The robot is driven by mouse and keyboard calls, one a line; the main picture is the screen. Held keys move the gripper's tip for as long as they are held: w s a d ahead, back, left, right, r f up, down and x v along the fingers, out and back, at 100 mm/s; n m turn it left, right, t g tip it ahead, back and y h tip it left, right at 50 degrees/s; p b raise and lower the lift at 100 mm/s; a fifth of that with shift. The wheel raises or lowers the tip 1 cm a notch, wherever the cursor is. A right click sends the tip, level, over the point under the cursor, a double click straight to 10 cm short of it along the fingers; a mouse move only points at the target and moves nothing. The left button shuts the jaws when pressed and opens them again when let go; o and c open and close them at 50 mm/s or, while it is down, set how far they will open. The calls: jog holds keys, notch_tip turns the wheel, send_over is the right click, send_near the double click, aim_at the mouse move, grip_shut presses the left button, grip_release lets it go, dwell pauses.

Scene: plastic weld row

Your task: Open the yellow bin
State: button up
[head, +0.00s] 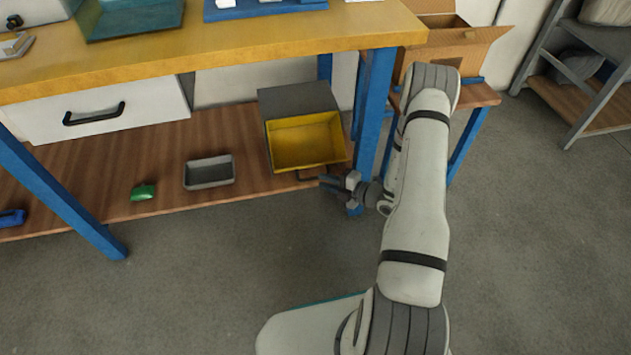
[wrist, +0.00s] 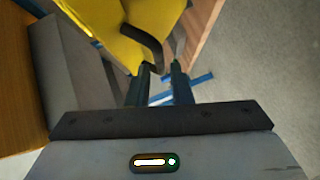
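The yellow bin (head: 305,135) sits at the right end of the wooden lower shelf, in front of a grey housing (head: 298,98). It stands out from the housing, and its empty inside shows in the head view. In the wrist view the yellow bin (wrist: 115,30) fills the upper left, with a dark curved handle (wrist: 146,45) on it. My gripper (head: 328,183) is low at the bin's front right corner. In the wrist view my gripper (wrist: 161,78) has its fingers apart with nothing clearly between them. The handle's end is close to the left fingertip; contact is unclear.
A blue table leg (head: 374,100) stands just right of the bin, close to my arm. A grey tray (head: 209,172) and a green object (head: 143,192) lie left on the shelf. A cardboard box (head: 455,45) stands behind my arm. The floor in front is clear.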

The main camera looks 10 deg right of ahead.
aim_at(315, 178)
jog(key=shift+b+x, duration=0.65)
jog(key=shift+x, duration=1.7)
jog(key=shift+c, duration=0.2)
grip_shut()
jog(key=shift+r, duration=0.1)
